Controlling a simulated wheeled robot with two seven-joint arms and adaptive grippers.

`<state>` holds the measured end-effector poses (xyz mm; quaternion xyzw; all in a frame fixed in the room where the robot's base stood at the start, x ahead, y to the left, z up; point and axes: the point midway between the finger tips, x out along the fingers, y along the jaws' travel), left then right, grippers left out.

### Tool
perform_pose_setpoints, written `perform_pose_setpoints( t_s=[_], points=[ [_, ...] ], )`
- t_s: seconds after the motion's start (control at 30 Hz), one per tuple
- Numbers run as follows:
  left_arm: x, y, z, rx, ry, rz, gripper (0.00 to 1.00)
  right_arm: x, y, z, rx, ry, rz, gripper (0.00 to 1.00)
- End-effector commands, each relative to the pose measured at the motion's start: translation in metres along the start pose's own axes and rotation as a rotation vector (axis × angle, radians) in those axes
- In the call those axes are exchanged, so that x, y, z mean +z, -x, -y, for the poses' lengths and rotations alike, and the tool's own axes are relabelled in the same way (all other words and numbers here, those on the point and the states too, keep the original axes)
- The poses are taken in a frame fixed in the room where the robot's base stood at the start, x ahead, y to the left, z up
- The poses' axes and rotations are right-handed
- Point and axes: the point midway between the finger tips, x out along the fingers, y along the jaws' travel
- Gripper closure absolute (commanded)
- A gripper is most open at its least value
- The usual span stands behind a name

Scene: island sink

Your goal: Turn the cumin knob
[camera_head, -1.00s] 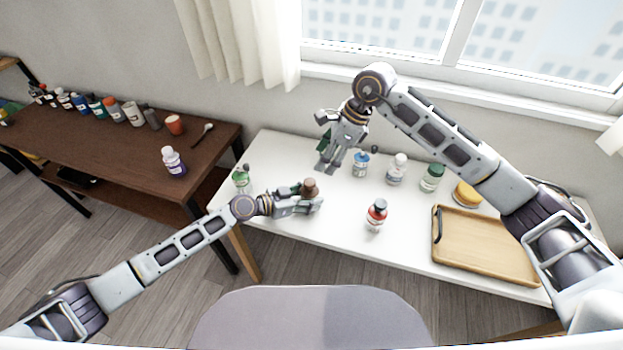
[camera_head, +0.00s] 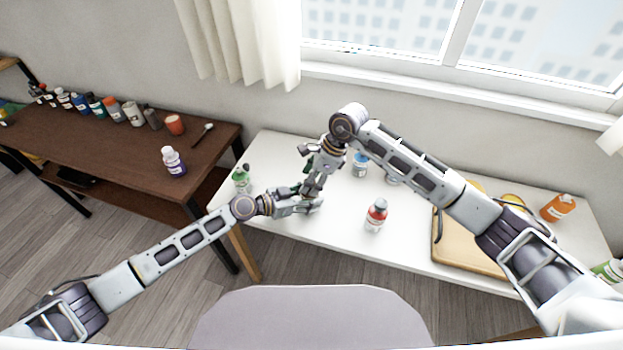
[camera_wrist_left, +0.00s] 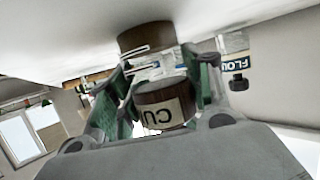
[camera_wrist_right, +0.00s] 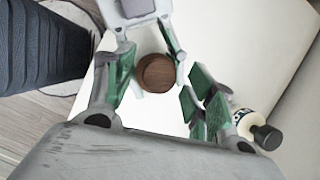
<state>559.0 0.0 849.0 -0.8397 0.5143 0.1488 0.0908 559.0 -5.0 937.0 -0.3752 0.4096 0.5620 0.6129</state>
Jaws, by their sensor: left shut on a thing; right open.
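The cumin grinder shows in the left wrist view, where the picture is upside down. Its brown knob (camera_wrist_left: 160,100) carries a label with "CU" readable, and its brown base (camera_wrist_left: 145,38) is by the white tabletop. My left gripper (camera_head: 312,206) is shut on the grinder's body, between knob and base. My right gripper (camera_head: 311,188) is open above the grinder and hides its knob in the head view. In the right wrist view the round brown knob (camera_wrist_right: 156,73) lies between and beyond the right gripper's green-padded fingers (camera_wrist_right: 160,100), with a gap visible.
A red-labelled bottle (camera_head: 376,215) stands to the right of the grippers, and a green one (camera_head: 241,179) to the left.

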Motion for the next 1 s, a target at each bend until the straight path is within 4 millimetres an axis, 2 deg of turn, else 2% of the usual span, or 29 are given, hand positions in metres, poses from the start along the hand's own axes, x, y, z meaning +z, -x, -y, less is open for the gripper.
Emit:
perform_pose_setpoints(
  t_s=[0.27, 0.63, 1.0],
  points=[
    [0.0, 0.0, 0.0, 0.0, 0.0, 0.0, 0.77, -0.0001, -0.0008, -0.0001, 0.0, 0.0, 0.0, 0.45],
    [0.0, 0.0, 0.0, 0.0, 0.0, 0.0, 0.77, -0.0002, -0.0006, 0.0, 0.0, 0.0, 0.0, 0.9],
    [0.0001, 0.0, 0.0, 0.0, 0.0, 0.0, 0.77, -0.0009, -0.0002, -0.0003, -0.025, -0.058, -0.003, 0.91]
  ],
)
